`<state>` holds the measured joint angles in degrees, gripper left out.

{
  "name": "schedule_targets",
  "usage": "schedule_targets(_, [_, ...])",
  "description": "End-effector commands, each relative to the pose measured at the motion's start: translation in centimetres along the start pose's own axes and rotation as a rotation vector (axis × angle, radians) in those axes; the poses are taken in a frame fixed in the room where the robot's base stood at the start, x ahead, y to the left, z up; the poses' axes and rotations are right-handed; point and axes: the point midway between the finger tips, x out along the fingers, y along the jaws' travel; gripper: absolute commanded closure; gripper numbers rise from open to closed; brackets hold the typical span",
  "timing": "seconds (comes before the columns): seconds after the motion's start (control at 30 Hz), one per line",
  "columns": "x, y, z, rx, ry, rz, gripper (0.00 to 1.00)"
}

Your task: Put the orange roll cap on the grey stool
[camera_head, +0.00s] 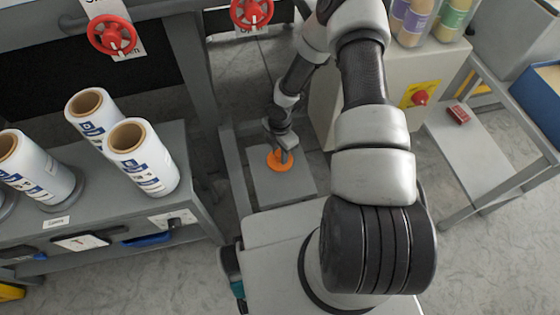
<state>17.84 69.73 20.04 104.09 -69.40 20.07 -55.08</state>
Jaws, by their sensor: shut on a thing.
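The orange roll cap (273,162) is a flat orange disc below my gripper (283,155), over the top of the grey stool (268,190). My gripper points down and is shut on the cap. The fingertips are small here and partly hidden by the wrist. The stool is low, with a flat square top, just beyond my base. I cannot tell whether the cap touches the stool top or hangs slightly above it.
Several white film rolls (142,168) stand on the grey bench (185,207) at the left. Two red handwheels (112,35) (250,10) are on the machine behind. A cabinet with a red switch (420,98) and a shelf with a small red object (458,114) are at the right.

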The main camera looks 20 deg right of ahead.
Motion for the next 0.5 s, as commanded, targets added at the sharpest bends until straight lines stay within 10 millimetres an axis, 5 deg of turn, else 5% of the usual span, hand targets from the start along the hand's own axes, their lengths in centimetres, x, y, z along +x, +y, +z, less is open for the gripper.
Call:
schedule_targets(0.3, [3.8, 0.0, -0.1, 0.000, 0.001, 0.000, 0.97])
schedule_targets(0.5, [3.8, 0.0, 0.0, 0.001, 0.000, 0.000, 0.97])
